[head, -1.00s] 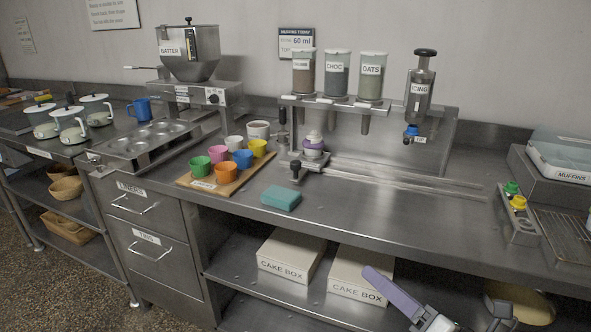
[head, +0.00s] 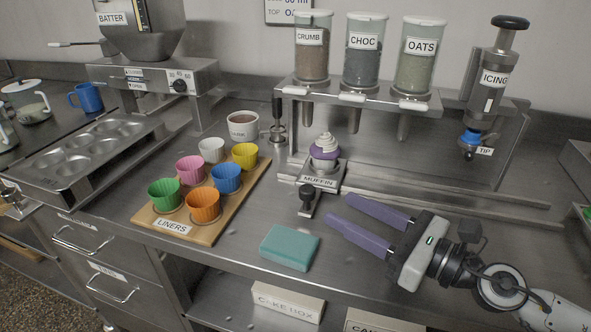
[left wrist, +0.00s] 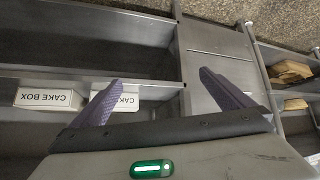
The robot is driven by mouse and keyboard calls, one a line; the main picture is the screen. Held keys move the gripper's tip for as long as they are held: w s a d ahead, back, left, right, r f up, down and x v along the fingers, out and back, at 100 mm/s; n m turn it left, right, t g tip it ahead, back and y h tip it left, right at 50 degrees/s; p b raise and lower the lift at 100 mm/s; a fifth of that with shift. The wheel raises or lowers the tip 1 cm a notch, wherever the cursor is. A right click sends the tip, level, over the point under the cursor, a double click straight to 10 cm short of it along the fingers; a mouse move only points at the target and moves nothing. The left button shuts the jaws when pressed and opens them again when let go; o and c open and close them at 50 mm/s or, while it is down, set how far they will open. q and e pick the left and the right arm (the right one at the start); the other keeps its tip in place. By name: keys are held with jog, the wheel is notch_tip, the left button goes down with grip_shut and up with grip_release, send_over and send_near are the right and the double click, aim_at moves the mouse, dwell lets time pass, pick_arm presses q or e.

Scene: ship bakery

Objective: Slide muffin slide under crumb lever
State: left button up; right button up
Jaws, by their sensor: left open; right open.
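The muffin slide (head: 322,180), a metal carriage labelled MUFFIN, sits at the left end of its rail. It carries a muffin (head: 324,152) in a purple liner with white swirled topping. A black knob (head: 306,193) stands at its front. The crumb dispenser (head: 312,60) is above and behind it, with a pale lever (head: 296,91) at its base. My right gripper (head: 339,208) is open and empty, its purple fingers pointing left, tips just right of the knob and apart from it. My left gripper (left wrist: 160,80) is open and empty in the left wrist view, above the floor-side shelves.
Choc (head: 362,60) and oats (head: 420,62) dispensers and an icing press (head: 490,80) stand farther right along the rail (head: 440,190). A teal sponge (head: 290,247) and a liner board (head: 238,205) with coloured cups lie in front. The rail right of the slide looks clear.

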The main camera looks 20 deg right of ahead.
aim_at(314, 193)
jog(key=shift+w+a+r, duration=0.1)
jog(key=shift+w+r, duration=0.05)
jog(key=shift+r, duration=0.1)
jog(key=p, duration=0.1)
jog(key=w+a+p, duration=0.1)
jog(key=shift+w+a+r+p, duration=0.25)
jog(key=shift+w+r+p, duration=0.05)
jog(key=shift+p, duration=0.05)
jog(key=p+x, duration=0.1)
jog(key=x, duration=0.2)
jog(key=p+x, duration=0.2)
jog(key=x, duration=0.1)
jog(key=shift+f, duration=0.25)
jog(key=shift+w+a+f, duration=0.15)
jog(key=shift+w+a, duration=0.2)
jog(key=shift+w, duration=0.05)
pick_arm(q)
jog(key=r, duration=0.1)
jog(key=s+r, duration=0.1)
jog(key=r, duration=0.2)
jog(key=shift+s+a+r, duration=0.2)
jog(key=shift+a+r, duration=0.05)
jog(key=shift+r, duration=0.1)
pick_arm(e)
jog(key=c, duration=1)
pick_arm(q)
jog(key=shift+s+f, duration=0.1)
jog(key=shift+s, duration=0.1)
pick_arm(e)
grip_shut()
